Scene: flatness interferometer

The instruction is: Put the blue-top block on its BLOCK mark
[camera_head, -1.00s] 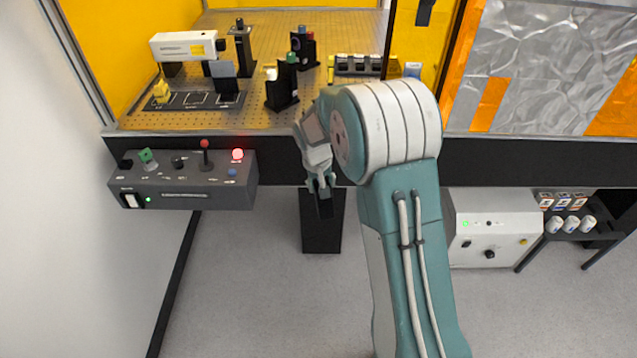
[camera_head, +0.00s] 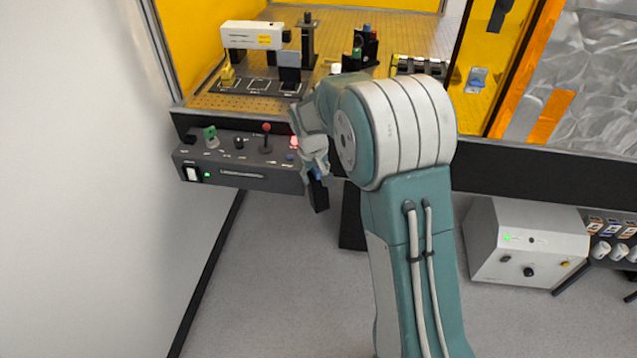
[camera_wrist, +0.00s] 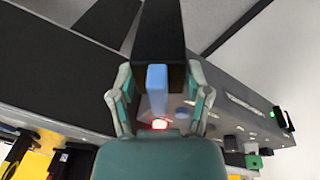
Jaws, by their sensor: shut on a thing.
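My gripper (camera_head: 315,170) is shut on the blue-top block (camera_head: 319,194), which hangs tilted in front of the bench, near the right end of the grey control box. In the wrist view, the blue top (camera_wrist: 157,78) sits between the fingers of my gripper (camera_wrist: 160,90), and the block's black body (camera_wrist: 161,30) extends away from them. A black marked plate (camera_head: 243,91) lies on the bench at the left. It has outlined places, a yellow piece (camera_head: 228,76) at its left and a grey panel piece at its right. Its labels are too small to read.
The grey control box (camera_head: 235,172) with switches and a red-knobbed lever juts out below the bench front. A white instrument head (camera_head: 252,35) overhangs the plate. A black post (camera_head: 307,40) and a black mount with coloured knobs (camera_head: 366,48) stand behind. Yellow panels enclose the bench.

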